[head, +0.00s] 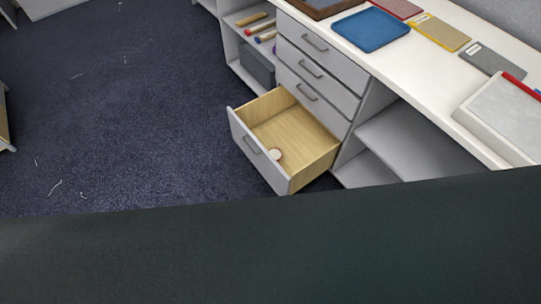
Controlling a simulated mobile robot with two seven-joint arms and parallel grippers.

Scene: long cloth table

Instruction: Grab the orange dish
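No orange dish can be made out in the head view. The bottom drawer (290,140) of a grey cabinet is pulled open. A small round pale object with a reddish tint (276,154) lies inside it near the front panel; it is too small to tell what it is. Neither of my grippers is in view.
A white counter (440,75) holds a blue tray (370,29), a brown tray (325,4), a yellow sample (440,33), a grey sample (492,59) and a white-grey block (505,114). Open dark carpet (120,110) lies left. A dark surface (270,245) hides the bottom.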

